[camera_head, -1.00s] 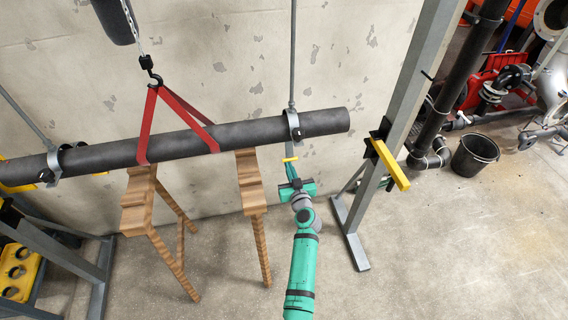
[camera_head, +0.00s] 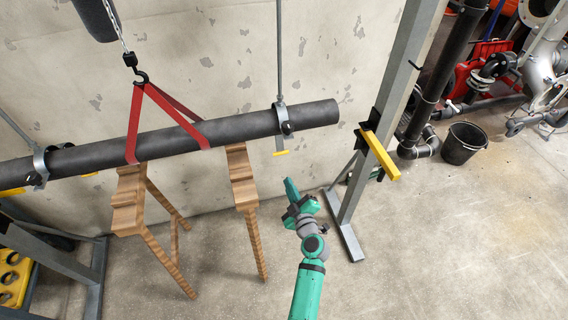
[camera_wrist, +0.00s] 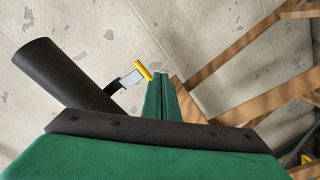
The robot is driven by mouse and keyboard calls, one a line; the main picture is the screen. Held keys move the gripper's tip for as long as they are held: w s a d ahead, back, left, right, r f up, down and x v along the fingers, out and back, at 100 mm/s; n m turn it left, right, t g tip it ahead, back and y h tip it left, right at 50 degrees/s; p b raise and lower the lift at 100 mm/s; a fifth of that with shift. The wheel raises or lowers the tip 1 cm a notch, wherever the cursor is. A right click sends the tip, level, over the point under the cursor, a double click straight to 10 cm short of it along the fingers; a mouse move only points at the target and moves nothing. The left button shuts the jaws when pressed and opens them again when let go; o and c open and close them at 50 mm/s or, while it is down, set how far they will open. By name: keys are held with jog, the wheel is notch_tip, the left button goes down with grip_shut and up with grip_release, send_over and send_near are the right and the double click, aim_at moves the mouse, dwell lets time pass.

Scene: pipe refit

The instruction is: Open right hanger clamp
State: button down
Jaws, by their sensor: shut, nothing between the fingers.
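The right hanger clamp (camera_head: 285,128) is a grey band around the dark pipe (camera_head: 235,130) near its right end, below a grey rod. Its lever (camera_head: 280,143) hangs down, with a yellow end (camera_head: 281,153). In the wrist view the lever (camera_wrist: 130,79) and its yellow end (camera_wrist: 143,69) stick out beside the pipe (camera_wrist: 62,72). My gripper (camera_head: 289,182) is below the lever and apart from it, its fingers shut and empty. In the wrist view the fingertips (camera_wrist: 161,76) are together, just right of the yellow end. The clamp band is mostly hidden there.
A red sling (camera_head: 135,125) on a chain hook (camera_head: 140,78) carries the pipe. Wooden trestles (camera_head: 243,180) stand under it. A left clamp (camera_head: 40,165) holds its other end. A grey post (camera_head: 390,110) with a yellow bracket (camera_head: 380,155) stands right.

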jog(key=s+d+r+n, duration=0.2)
jog(key=s+r+n, duration=0.3)
jog(key=n, duration=0.3)
jog(key=x, duration=1.4)
jog(key=shift+w+d+n+h, duration=0.15)
jog(key=shift+w+n+h, duration=0.05)
jog(key=shift+n+h, duration=0.1)
